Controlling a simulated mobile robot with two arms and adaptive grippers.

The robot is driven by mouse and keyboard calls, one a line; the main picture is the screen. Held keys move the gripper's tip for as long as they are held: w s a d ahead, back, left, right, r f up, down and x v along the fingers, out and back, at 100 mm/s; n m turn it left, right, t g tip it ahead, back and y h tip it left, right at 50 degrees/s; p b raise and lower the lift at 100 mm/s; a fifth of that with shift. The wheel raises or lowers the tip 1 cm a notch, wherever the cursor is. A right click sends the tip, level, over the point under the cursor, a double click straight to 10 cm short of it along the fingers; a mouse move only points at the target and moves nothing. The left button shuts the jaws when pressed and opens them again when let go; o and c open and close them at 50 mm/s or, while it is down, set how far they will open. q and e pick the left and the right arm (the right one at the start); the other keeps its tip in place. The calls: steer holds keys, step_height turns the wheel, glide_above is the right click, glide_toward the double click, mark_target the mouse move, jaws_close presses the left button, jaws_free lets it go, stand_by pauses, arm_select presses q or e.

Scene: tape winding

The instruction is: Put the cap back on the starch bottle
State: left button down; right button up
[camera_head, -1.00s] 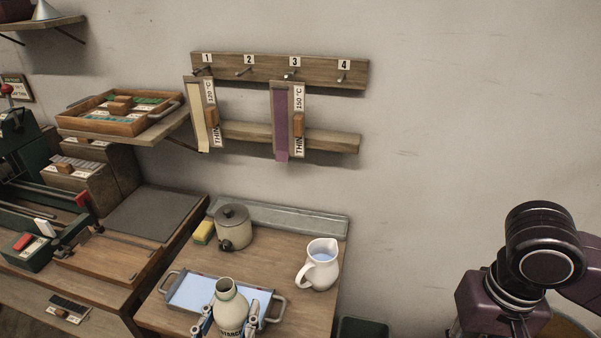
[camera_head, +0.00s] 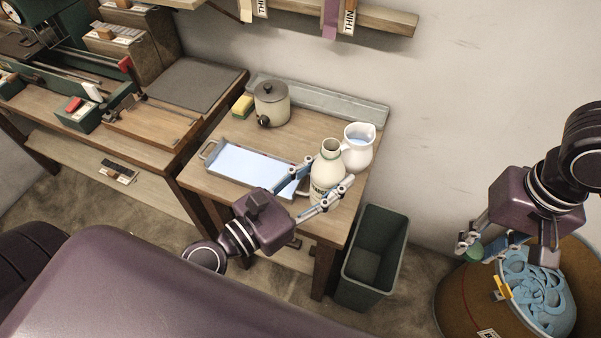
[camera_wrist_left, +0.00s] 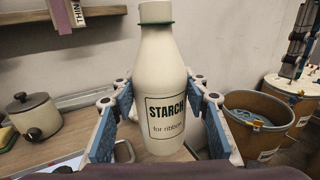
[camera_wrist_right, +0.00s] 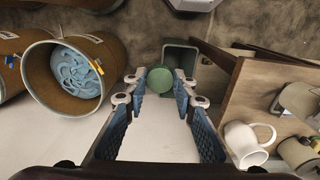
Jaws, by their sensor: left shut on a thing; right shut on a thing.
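The white starch bottle (camera_head: 326,172) is upright at the right of the small wooden table, with an open, uncapped mouth and a green ring at its neck. My left gripper (camera_head: 318,190) is shut around its body. In the left wrist view the bottle (camera_wrist_left: 163,65) stands between the fingers, its STARCH label facing the camera. I cannot tell whether its base touches the table. The round green cap (camera_head: 473,252) is in my right gripper (camera_head: 484,246), which is shut on it, away to the right of the bottle. The cap shows between the fingertips in the right wrist view (camera_wrist_right: 160,79).
A white pitcher (camera_head: 358,152) stands close behind the bottle. A tray of bluish liquid (camera_head: 205,152) and a lidded pot (camera_head: 271,104) are on the table. A dark green bin (camera_head: 370,262) stands beside it. A brown drum (camera_head: 450,300) with blue ribbon lies below my right gripper.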

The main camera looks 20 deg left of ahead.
arm_select(q)
steer(key=shift+w+d+r+m+g+h, duration=0.1)
steer(key=shift+w+d+m+g+h, duration=0.3)
steer(key=shift+d, duration=0.25)
steer(key=shift+w+d+m+g+h, duration=0.15)
steer(key=shift+d+m+g+h, duration=0.15)
steer(key=shift+d+h, duration=0.35)
steer(key=shift+w+d+r+m+g+h, duration=0.1)
steer(key=shift+w+d+m+g+h, duration=0.25)
steer(key=shift+d, duration=0.35)
steer(key=shift+s, duration=0.1)
arm_select(e)
steer(key=shift+w, duration=0.1)
steer(key=w+a+r+n, duration=0.2)
steer(key=w+a+r, duration=0.1)
steer(key=a+r, duration=0.6)
steer(key=w+a+r+n, duration=0.2)
steer(key=a+r, duration=0.7)
steer(key=a, duration=0.6)
steer(key=shift+w+r, duration=0.25)
steer(key=shift+w, duration=0.15)
steer(key=shift+f, duration=0.15)
steer(key=shift+f, duration=1.85)
steer(key=shift+f, duration=0.9)
